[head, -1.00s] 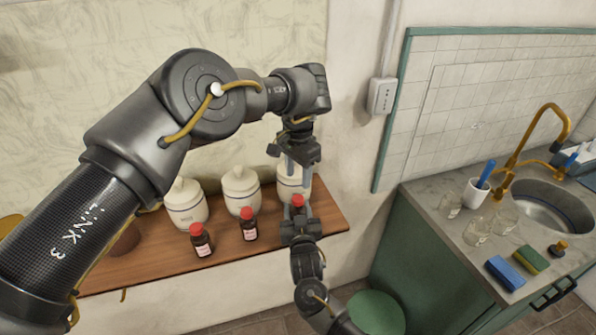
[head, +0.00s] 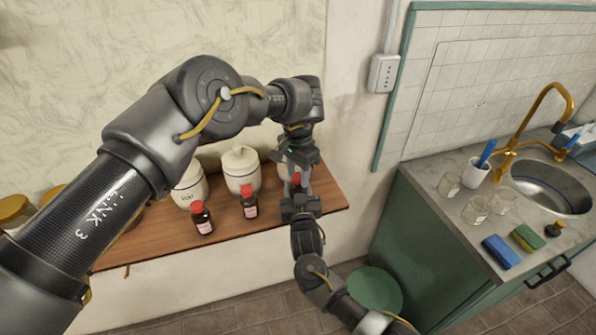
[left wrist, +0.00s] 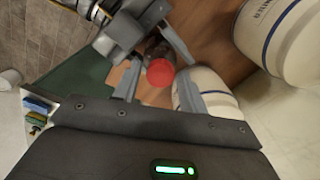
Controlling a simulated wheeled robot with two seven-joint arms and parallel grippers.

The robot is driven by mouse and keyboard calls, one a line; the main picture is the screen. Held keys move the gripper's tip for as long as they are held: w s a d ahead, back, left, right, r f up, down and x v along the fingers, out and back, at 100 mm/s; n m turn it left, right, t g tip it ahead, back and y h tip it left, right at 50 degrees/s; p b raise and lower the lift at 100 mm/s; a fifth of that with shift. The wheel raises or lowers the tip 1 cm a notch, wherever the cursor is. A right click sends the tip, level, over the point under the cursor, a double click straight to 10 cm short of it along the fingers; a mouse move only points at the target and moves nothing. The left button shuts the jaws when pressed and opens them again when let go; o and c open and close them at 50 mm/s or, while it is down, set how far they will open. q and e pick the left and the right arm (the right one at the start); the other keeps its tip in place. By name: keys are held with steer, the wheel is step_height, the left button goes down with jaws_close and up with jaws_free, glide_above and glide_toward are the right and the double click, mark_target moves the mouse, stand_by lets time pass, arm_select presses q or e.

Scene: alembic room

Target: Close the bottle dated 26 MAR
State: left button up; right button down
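Two dark bottles with red caps and pale labels, the left bottle (head: 202,219) and the middle bottle (head: 249,203), stand upright on the wooden shelf (head: 160,244). The label dates are too small to read. A third red-capped bottle stands to their right; its cap (head: 296,178) shows, and its body is mostly hidden. My right gripper (head: 300,203) is at this third bottle's body and appears shut on it. My left gripper (head: 296,172) points down over the cap. In the left wrist view, its fingers are open either side of the red cap (left wrist: 160,72), with gaps.
White jars with blue bands, such as the middle jar (head: 241,170), stand close behind the bottles. One jar (left wrist: 212,92) is close beside a left finger. A counter with a sink (head: 548,188), glasses and sponges is at the right. A green round stool (head: 374,291) stands below.

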arm_select(q)
steer(key=c, duration=0.8)
steer(key=m, duration=0.2)
steer(key=shift+m, duration=0.4)
steer(key=shift+c, duration=0.2)
steer(key=m, duration=1.2)
steer(key=shift+m, duration=0.3)
steer(key=m, duration=2.5)
steer(key=shift+f, duration=0.1)
steer(key=o, duration=1.1)
steer(key=shift+o, duration=0.2)
